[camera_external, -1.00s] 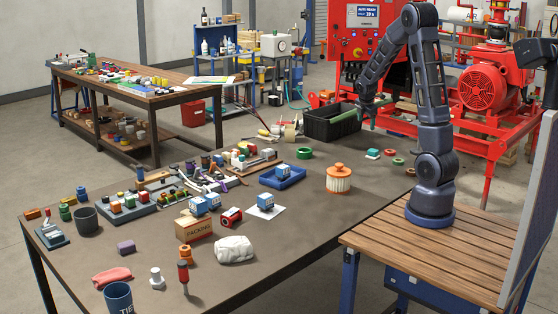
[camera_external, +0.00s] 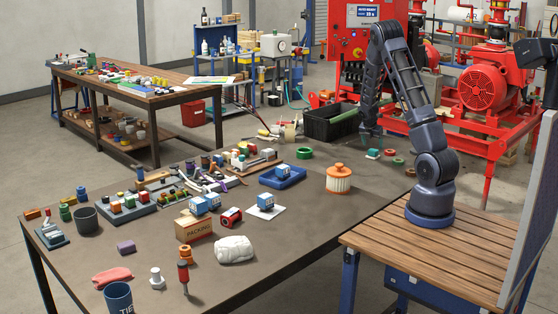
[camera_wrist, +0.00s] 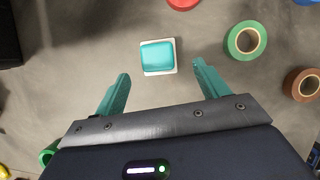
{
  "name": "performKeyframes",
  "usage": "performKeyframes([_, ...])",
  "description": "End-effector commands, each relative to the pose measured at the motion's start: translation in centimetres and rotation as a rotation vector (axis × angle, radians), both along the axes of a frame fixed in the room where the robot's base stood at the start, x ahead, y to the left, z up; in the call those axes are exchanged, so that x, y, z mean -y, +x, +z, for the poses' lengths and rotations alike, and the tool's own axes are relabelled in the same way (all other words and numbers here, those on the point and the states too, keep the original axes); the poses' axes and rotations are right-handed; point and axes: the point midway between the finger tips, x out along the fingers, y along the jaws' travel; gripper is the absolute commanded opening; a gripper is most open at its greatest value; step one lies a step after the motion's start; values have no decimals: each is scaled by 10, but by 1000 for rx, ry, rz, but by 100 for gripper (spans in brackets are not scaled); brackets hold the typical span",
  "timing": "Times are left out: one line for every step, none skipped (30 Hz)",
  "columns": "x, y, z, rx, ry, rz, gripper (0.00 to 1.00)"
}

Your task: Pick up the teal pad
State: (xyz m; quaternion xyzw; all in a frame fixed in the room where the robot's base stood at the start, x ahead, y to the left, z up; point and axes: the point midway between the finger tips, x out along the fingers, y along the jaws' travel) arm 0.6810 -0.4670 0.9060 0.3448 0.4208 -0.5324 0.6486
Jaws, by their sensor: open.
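The teal pad (camera_wrist: 158,55) is a small rounded square on a white square base, seen in the wrist view just beyond and between my fingertips. In the external view the teal pad (camera_external: 373,153) lies on the dark table near its far right end. My gripper (camera_wrist: 160,85) has two teal fingers spread apart with nothing between them. In the external view my gripper (camera_external: 371,134) points down just above the pad, apart from it.
A green ring (camera_wrist: 245,41) and a brown ring (camera_wrist: 301,84) lie right of the pad in the wrist view. A red round thing (camera_wrist: 183,3) lies beyond it. A black bin (camera_external: 331,122) stands left of my gripper.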

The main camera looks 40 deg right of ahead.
Motion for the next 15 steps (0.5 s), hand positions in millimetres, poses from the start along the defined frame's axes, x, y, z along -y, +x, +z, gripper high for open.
performKeyframes([2,0,-4,-1,0,0,73])
performKeyframes([2,0,-6,-1,0,0,73])
performKeyframes([3,0,-8,-1,0,0,73])
performKeyframes([4,1,-8,0,0,0,73])
performKeyframes([4,1,-9,0,0,0,73])
performKeyframes([5,1,-10,0,0,0,73])
performKeyframes([6,1,-12,0,0,0,73])
performKeyframes([7,1,-13,0,0,0,73])
performKeyframes([9,2,-17,0,0,-1,73])
performKeyframes([11,3,-20,-1,0,-3,73])
performKeyframes([13,3,-23,-2,0,-3,73])
performKeyframes([16,5,-27,-1,0,-2,73])
performKeyframes([18,6,-30,-1,-1,-2,73])
performKeyframes([20,6,-33,-1,0,-3,73])
performKeyframes([22,7,-38,-1,0,-3,73])
